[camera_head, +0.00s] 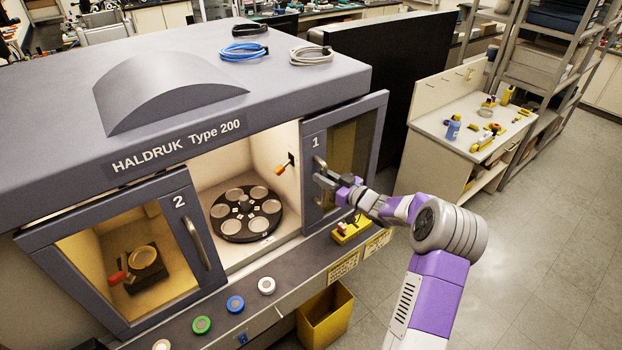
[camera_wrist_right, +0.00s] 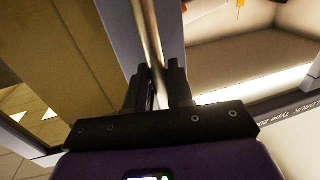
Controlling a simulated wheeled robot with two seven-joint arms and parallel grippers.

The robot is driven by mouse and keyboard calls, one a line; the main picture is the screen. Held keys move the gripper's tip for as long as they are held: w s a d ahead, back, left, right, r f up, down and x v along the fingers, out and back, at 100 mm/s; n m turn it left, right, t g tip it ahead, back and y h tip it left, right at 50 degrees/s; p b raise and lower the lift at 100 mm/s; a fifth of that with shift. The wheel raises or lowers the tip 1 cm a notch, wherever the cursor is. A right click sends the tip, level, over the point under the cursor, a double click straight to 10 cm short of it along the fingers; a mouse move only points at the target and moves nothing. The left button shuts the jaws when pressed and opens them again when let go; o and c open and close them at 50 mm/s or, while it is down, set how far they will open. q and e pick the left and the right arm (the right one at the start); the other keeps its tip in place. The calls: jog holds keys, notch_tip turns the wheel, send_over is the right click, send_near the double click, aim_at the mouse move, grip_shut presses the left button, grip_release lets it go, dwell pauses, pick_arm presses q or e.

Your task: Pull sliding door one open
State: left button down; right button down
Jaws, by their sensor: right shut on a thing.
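Sliding door one (camera_head: 342,160) is a grey-framed door with a tinted window, marked "1", on the right of the HALDRUK Type 200 machine. It stands to the right of an open gap into the lit chamber. My right gripper (camera_head: 322,182) is at the door's metal handle (camera_head: 318,164). In the right wrist view, the gripper (camera_wrist_right: 160,85) is shut on the handle (camera_wrist_right: 150,45), which runs up between its fingers. Sliding door two (camera_head: 118,255), marked "2", covers the left side. My left gripper is not in view.
Inside the gap is a black round carousel (camera_head: 246,213) with several discs. Buttons line the front ledge, with a blue one (camera_head: 235,304). A yellow bin (camera_head: 325,314) stands below. A white bench (camera_head: 470,135) is at right; floor beyond my arm is clear.

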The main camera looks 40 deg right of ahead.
jog(key=c, duration=1.2)
grip_release()
jog(key=shift+o, duration=0.2)
jog(key=v, duration=0.7)
jog(key=shift+s+b, duration=0.3)
jog(key=shift+b, duration=0.1)
